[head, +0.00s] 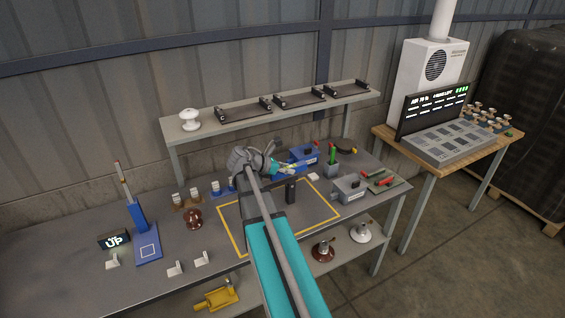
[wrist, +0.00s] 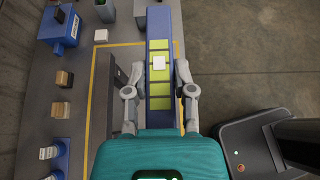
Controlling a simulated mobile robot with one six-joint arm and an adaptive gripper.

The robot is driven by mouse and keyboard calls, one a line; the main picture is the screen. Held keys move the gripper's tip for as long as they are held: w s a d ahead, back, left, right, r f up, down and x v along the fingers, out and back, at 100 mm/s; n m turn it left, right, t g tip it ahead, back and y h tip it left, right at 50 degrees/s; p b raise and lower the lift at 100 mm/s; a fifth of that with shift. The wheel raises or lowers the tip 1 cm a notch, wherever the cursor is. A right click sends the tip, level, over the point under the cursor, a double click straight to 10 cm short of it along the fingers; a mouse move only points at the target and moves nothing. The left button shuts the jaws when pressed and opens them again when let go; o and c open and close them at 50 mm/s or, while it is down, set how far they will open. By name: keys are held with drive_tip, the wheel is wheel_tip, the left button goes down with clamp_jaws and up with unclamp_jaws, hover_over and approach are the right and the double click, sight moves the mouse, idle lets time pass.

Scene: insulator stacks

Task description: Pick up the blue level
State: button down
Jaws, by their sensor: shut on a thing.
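The blue level (wrist: 158,78) is a long blue bar with yellow-green panels and a white square on its top. In the wrist view it lies lengthwise between the two fingers of my gripper (wrist: 159,70), which is shut on its sides. In the head view my gripper (head: 277,168) is over the back middle of the workbench, and a small part of the level (head: 291,172) shows beyond it. My arm hides the rest there. I cannot tell whether the level touches the bench.
A blue box (head: 306,154) and a holder with green-handled tools (head: 331,166) stand close behind. A grey box (head: 349,188) stands to the right. A yellow outline (head: 233,239) marks the bench middle. A raised shelf (head: 222,122) with dark trays runs along the back.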

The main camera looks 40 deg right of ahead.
drive_tip(key=shift+s+a+r, duration=0.2)
drive_tip(key=shift+s+r, duration=0.15)
drive_tip(key=shift+s, duration=0.4)
